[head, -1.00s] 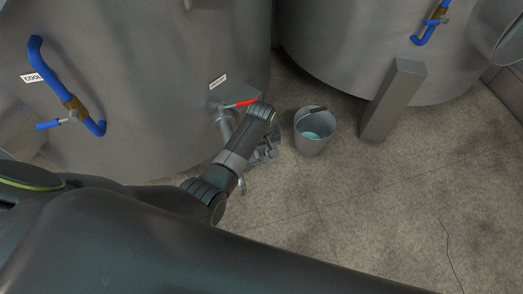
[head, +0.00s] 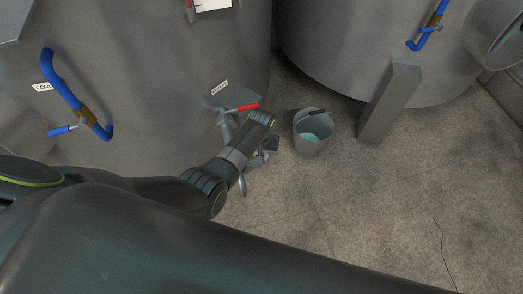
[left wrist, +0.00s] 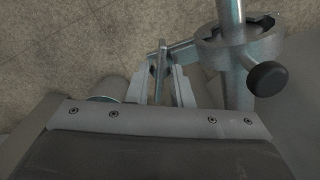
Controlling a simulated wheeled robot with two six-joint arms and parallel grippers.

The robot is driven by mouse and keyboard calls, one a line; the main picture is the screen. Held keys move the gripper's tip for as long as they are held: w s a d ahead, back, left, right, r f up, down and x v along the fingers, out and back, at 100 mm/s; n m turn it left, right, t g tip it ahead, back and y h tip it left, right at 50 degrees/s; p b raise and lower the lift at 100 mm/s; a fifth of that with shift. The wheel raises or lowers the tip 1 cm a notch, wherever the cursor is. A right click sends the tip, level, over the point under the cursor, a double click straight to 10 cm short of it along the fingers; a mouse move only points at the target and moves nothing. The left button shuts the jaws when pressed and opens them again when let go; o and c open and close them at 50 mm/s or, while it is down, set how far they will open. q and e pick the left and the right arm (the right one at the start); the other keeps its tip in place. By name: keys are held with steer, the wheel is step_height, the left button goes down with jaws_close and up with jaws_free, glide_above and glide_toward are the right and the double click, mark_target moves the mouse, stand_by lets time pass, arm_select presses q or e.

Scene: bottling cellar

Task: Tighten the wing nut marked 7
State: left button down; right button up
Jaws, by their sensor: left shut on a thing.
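My left gripper (left wrist: 160,92) is low beside the near tank's outlet pipe (left wrist: 232,95). In the left wrist view its two fingers are closed on a thin upright metal piece (left wrist: 160,58), which looks like a wing of a wing nut. That piece sits at the end of a short metal arm from a round clamp (left wrist: 238,42) on the pipe. No number 7 can be read on it. In the head view my left gripper (head: 268,148) is partly hidden behind my wrist, and the wing nut cannot be made out. My right gripper is not in view.
A black knob (left wrist: 268,78) sticks out beside the clamp. A red-handled valve (head: 243,107) sits above my wrist. A bucket (head: 312,144) with bluish liquid stands to the right, before a grey post (head: 388,104). The floor (head: 350,210) in front is clear.

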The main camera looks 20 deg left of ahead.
arm_select(q)
steer(key=m+p, duration=0.1)
steer(key=m, duration=0.1)
steer(key=shift+r+m, duration=0.15)
steer(key=shift+m, duration=0.25)
steer(key=m+p, duration=0.1)
steer(key=m, duration=0.2)
steer(key=shift+m+p, duration=0.3)
steer(key=shift+p, duration=0.05)
steer(key=m, duration=0.3)
steer(key=shift+p, duration=0.4)
steer(key=shift+m, duration=1.6)
steer(key=c, duration=1.3)
jaws_free()
steer(key=shift+p, duration=0.3)
